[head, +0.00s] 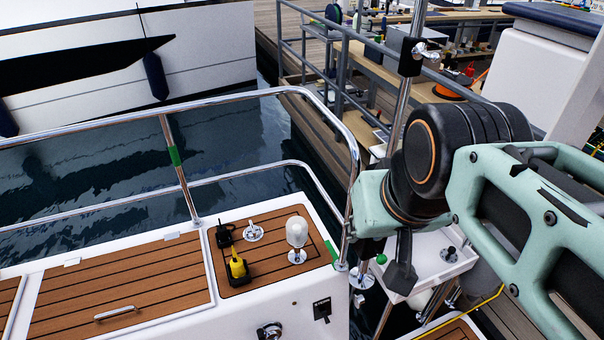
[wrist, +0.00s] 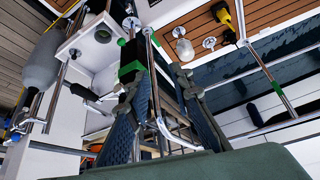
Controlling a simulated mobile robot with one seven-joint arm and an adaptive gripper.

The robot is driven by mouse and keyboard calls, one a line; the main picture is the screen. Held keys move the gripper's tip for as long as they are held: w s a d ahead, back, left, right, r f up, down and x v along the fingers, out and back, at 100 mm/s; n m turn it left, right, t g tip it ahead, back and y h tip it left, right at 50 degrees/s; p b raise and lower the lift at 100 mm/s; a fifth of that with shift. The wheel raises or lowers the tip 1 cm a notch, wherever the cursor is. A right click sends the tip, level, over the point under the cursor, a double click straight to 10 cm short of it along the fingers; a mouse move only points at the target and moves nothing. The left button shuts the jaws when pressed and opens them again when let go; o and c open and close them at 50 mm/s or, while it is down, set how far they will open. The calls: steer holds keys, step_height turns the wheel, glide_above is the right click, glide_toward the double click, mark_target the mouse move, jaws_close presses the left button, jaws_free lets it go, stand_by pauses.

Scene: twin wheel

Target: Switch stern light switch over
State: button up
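A small black switch box (head: 322,310) with a dark label sits on the white side wall of the stern in the head view. The label is too small to read surely. A white dome light (head: 297,232) stands on the teak deck above it. It also shows in the wrist view (wrist: 184,48). My gripper (head: 400,278) hangs right of the switch and the railing, apart from the switch, pointing down. In the wrist view my gripper (wrist: 155,75) has its two fingers spread with nothing between them. The switch is not clearly seen there.
A chrome railing (head: 345,215) and post stand between my gripper and the deck. A white tray (head: 432,262) with a black knob is close behind my gripper. A yellow-and-black item (head: 238,268) lies on the deck.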

steer(key=f+b, duration=0.5)
steer(key=f, duration=0.1)
steer(key=f+b, duration=1)
steer(key=f, duration=0.1)
steer(key=shift+w+a+f, duration=0.25)
steer(key=shift+w+f, duration=0.1)
steer(key=shift+w, duration=0.05)
jaws_close()
steer(key=w+a+f+n+h+b, duration=0.2)
steer(key=f+n, duration=0.4)
steer(key=f, duration=1)
steer(key=w+a+f+n+g+h+b, duration=0.1)
steer(key=w+a+f+n+b, duration=0.3)
steer(key=f, duration=1.2)
steer(key=w+a+f+n+h+b, duration=0.3)
steer(key=w+f+n+b, duration=0.3)
steer(key=f+n, duration=0.4)
steer(key=shift+a+f+h+b, duration=0.2)
steer(key=shift+f+h+b, duration=0.15)
steer(key=shift+f, duration=2.85)
